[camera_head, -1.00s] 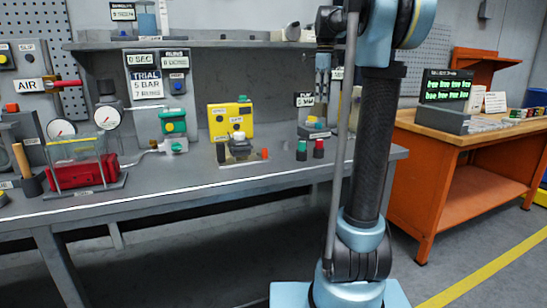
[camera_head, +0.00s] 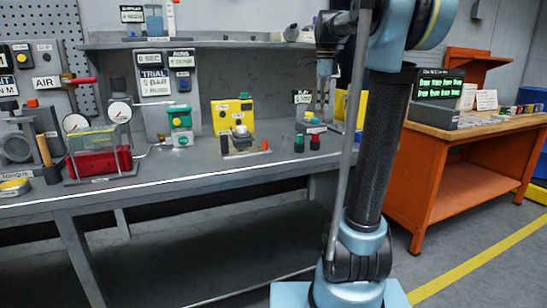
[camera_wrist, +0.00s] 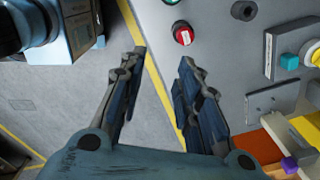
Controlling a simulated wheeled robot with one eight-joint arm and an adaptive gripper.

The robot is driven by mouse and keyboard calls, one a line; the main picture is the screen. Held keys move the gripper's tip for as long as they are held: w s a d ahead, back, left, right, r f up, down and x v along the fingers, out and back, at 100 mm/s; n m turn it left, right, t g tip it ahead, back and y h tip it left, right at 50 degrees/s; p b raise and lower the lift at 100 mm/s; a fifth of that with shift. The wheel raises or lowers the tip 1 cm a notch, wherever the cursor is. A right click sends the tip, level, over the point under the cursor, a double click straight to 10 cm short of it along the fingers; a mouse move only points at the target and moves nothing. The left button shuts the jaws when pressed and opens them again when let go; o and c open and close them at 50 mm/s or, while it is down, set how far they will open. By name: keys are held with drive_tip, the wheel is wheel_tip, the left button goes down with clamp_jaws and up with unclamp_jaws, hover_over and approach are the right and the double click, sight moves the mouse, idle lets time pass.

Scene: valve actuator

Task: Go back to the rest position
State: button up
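My gripper (camera_wrist: 160,85) shows in the wrist view with its two dark fingers apart and nothing between them. It points down past the bench edge, with grey floor and a yellow line below. In the head view my gripper (camera_head: 324,70) is small and partly hidden by my arm, above the right end of the grey workbench (camera_head: 200,178).
The bench holds a yellow box (camera_head: 232,115), a green-topped valve unit (camera_head: 180,125), a red cylinder under a clear guard (camera_head: 95,160) and gauges (camera_head: 119,111). An orange table (camera_head: 480,145) with a display stands at the right. Open floor lies in front.

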drive_tip(key=s+f+n+t, duration=0.2)
drive_tip(key=s+f+n, duration=1.8)
drive_tip(key=s+f, duration=1.1)
drive_tip(key=shift+d+f, duration=0.35)
drive_tip(key=shift+f, duration=0.55)
drive_tip(key=shift+w+f, duration=0.2)
drive_tip(key=shift+w, duration=0.3)
